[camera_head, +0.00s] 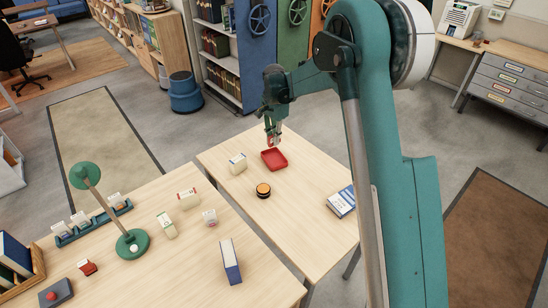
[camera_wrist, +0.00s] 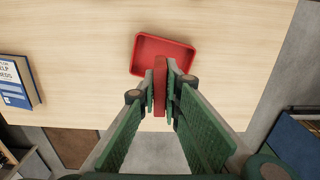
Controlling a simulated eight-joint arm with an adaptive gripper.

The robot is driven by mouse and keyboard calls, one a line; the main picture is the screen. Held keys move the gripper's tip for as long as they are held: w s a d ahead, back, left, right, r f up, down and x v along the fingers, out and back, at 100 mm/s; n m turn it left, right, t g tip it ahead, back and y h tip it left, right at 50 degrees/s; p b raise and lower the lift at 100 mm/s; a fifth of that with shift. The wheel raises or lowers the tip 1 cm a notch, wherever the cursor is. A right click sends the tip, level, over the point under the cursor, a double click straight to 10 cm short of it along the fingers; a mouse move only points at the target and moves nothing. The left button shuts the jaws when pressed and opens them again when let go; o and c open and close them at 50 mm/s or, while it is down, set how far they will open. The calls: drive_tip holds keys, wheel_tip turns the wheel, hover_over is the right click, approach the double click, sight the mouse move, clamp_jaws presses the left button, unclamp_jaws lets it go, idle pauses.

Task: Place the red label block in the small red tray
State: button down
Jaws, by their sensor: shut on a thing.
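My gripper (camera_head: 272,138) is shut on a red block (camera_wrist: 160,88), which shows as a narrow upright slab between the two fingers in the wrist view. In the head view only a small part of the block shows between the fingers. The small red tray (camera_head: 274,160) lies on the right-hand wooden table, just below the gripper in the picture. In the wrist view the tray (camera_wrist: 165,46) looks empty, and the block overlaps its near edge. The block appears to be held above the table; its exact height is hard to tell.
A white carton-like block (camera_head: 237,164) stands left of the tray. A round black-and-orange object (camera_head: 263,190) and a blue-and-white book (camera_head: 342,201) are on the same table. The left table holds a green lamp (camera_head: 132,242), several pale blocks and a small red object (camera_head: 87,267).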

drive_tip(key=shift+w+a, duration=0.1)
drive_tip(key=shift+a, duration=0.05)
drive_tip(key=shift+f, duration=0.15)
hover_over(274, 161)
drive_tip(key=shift+w+f+b, duration=0.15)
drive_tip(key=shift+f+b, duration=0.15)
drive_tip(key=shift+f, duration=2.7)
drive_tip(key=shift+f, duration=1.9)
drive_tip(key=shift+f+b, duration=0.15)
drive_tip(key=shift+b, duration=0.2)
drive_tip(key=c, duration=2.5)
unclamp_jaws()
